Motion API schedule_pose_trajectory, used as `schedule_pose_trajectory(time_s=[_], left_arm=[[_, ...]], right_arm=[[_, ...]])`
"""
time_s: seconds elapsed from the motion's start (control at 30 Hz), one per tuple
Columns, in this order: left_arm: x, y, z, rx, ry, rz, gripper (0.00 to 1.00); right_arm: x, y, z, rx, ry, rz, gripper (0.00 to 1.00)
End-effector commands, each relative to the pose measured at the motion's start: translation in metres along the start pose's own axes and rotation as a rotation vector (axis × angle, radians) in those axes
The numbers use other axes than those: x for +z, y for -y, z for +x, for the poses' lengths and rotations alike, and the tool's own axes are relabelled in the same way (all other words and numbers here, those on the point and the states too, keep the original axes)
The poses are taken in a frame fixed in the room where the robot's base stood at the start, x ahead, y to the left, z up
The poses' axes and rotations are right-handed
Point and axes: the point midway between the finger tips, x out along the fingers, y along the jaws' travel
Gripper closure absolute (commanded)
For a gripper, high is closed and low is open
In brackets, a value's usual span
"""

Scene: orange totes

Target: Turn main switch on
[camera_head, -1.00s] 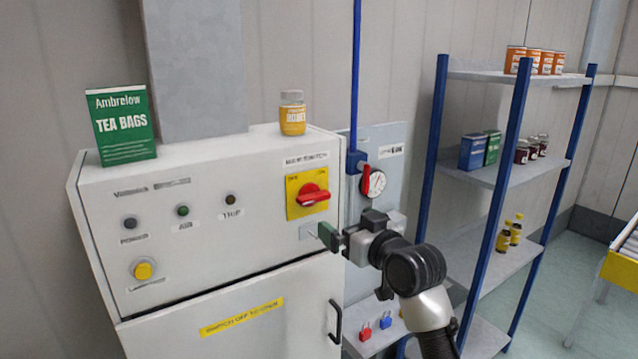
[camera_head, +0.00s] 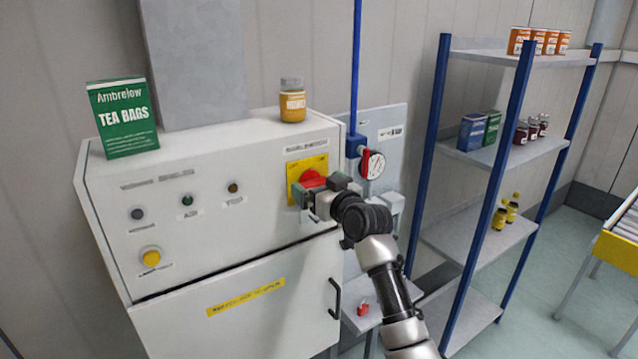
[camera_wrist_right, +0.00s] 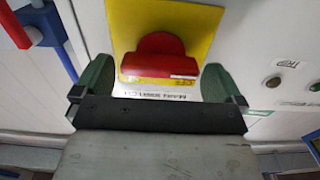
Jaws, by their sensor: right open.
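The main switch is a red rotary handle (camera_head: 311,179) on a yellow plate (camera_head: 293,168) at the upper right of the white cabinet front. My right gripper (camera_head: 302,195) is in front of it and hides its lower part in the head view. In the right wrist view the red handle (camera_wrist_right: 160,57) lies crosswise between the two green fingertips of my open right gripper (camera_wrist_right: 158,85), on the yellow plate (camera_wrist_right: 205,18). Both fingers are apart from the handle, one to each side. My left gripper is not in view.
A tea bags box (camera_head: 122,117) and a honey jar (camera_head: 292,100) stand on top of the white cabinet (camera_head: 230,220). A blue-framed shelf (camera_head: 480,235) stands farther right.

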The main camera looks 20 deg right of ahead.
Motion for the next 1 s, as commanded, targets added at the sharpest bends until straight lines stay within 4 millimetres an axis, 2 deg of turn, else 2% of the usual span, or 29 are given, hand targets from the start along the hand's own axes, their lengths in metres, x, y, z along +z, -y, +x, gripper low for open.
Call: schedule_pose_trajectory(time_s=[0.2, 0.47, 0.77, 1.0], left_arm=[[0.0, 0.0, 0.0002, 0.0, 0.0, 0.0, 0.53], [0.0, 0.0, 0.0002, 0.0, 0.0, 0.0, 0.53], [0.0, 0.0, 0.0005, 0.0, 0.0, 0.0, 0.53], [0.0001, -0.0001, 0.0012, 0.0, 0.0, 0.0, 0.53]], right_arm=[[-0.0001, 0.0002, 0.0002, 0.0, -0.001, 0.0, 0.0], [-0.0001, 0.0001, 0.0, 0.0, -0.001, 0.0, 0.4], [0.0001, -0.0001, 0.0, 0.0, -0.001, 0.036, 0.41], [0.0001, -0.0004, 0.0001, -0.001, -0.001, 0.171, 0.41]])
